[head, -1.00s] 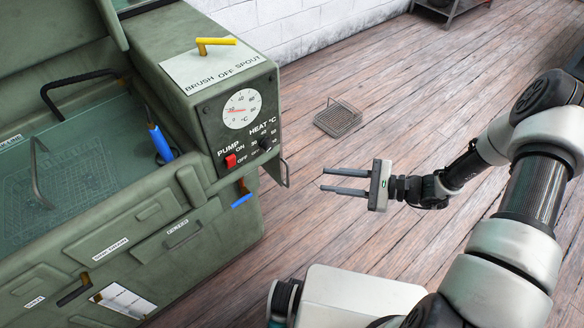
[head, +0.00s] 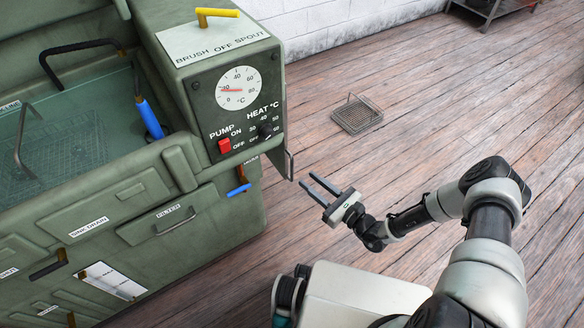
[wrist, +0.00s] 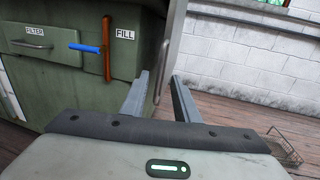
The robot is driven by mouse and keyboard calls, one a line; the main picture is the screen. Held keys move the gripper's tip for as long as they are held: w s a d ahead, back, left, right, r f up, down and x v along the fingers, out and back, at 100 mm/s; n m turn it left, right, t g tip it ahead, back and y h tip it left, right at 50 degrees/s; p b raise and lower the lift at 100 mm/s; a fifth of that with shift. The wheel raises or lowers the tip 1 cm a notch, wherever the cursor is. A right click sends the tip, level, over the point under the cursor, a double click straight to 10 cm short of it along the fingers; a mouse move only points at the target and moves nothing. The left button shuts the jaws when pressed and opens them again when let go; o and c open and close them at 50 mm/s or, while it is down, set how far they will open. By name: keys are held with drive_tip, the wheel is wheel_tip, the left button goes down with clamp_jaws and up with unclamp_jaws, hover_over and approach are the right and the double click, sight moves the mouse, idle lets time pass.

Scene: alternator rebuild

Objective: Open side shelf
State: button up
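The green washer cabinet fills the left of the head view. On its right side is a thin handle (head: 290,165), which I take to belong to the side shelf. The shelf panel's face is mostly hidden in the head view. In the wrist view a grey panel edge (wrist: 179,35) stands upright beside the cabinet, with the curved handle (wrist: 161,70) on it. My gripper (head: 307,180) is open and empty, just right of and slightly below the handle in the head view. In the wrist view the handle appears between the fingertips (wrist: 159,76), still apart from them.
A blue-handled valve (head: 238,190) sticks out of the cabinet by the FILL label. The filter drawer (head: 170,222) is shut. A wire basket (head: 357,115) lies on the wooden floor beyond my gripper. The floor to the right is mostly open. A white brick wall (head: 330,25) stands behind.

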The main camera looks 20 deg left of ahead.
drive_tip(key=b, duration=0.2)
hover_over(292, 180)
drive_tip(key=shift+w, duration=0.3)
drive_tip(key=shift+s+a, duration=0.1)
clamp_jaws()
